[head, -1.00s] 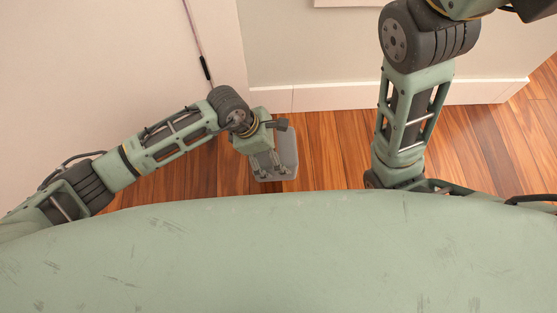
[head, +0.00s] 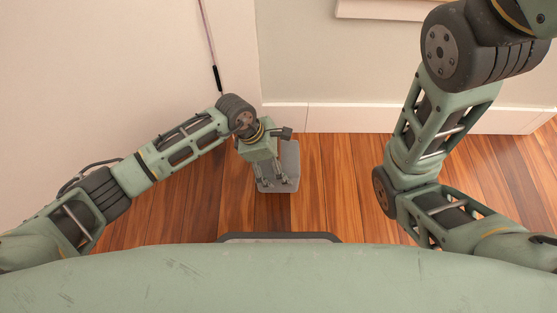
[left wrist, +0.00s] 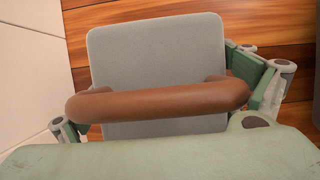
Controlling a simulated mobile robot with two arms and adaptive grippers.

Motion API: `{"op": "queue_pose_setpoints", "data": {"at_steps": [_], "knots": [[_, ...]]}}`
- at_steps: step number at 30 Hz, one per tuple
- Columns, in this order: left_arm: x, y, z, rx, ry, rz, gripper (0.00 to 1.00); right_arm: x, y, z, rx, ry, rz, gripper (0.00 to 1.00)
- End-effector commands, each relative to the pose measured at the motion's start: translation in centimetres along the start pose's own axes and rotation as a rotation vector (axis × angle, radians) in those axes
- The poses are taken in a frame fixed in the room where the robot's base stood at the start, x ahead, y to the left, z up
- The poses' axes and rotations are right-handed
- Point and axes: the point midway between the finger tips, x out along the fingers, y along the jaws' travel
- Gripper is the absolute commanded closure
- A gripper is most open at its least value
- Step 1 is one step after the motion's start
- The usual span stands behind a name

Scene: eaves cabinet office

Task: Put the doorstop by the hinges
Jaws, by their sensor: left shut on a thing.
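The doorstop is a grey block (head: 290,160) with a brown rounded handle, low over the wood floor near the white wall base. In the left wrist view its flat grey top (left wrist: 158,55) and brown handle (left wrist: 160,102) fill the middle. My left gripper (head: 272,183) is over the block and shut on the handle, with a finger at each end of it. Whether the block touches the floor I cannot tell. My right arm shows at the right, but its gripper is out of view. No hinges can be clearly made out.
A large pale panel (head: 110,75) stands at the left, with a thin line and a dark piece (head: 216,78) near its right edge. A white baseboard (head: 350,118) runs along the wall to the right. The wood floor (head: 335,175) between the block and my right arm is clear.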

Motion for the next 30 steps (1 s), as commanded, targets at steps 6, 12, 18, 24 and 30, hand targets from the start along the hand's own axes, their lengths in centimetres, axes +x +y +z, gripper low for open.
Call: {"op": "queue_pose_setpoints", "data": {"at_steps": [6,12,18,24,30], "knots": [[0.6,0.3,0.1,0.003,-0.011,0.008,0.69,-0.8,-0.2,-0.3,0.000,0.000,0.000,0.60],[0.6,0.3,0.1,0.003,-0.011,0.007,0.69,-0.8,-0.2,-0.3,0.000,0.000,0.000,0.60],[1.0,0.0,-0.4,0.000,0.000,0.000,0.00,-0.9,-0.2,-0.3,0.000,0.000,0.000,0.60],[1.0,0.0,-0.4,0.000,0.000,0.000,0.00,-0.9,-0.2,-0.3,0.000,0.000,0.000,0.60],[-0.1,0.1,-0.3,0.000,0.000,0.002,0.00,-0.1,0.0,0.0,0.000,-0.001,0.000,0.60]]}}
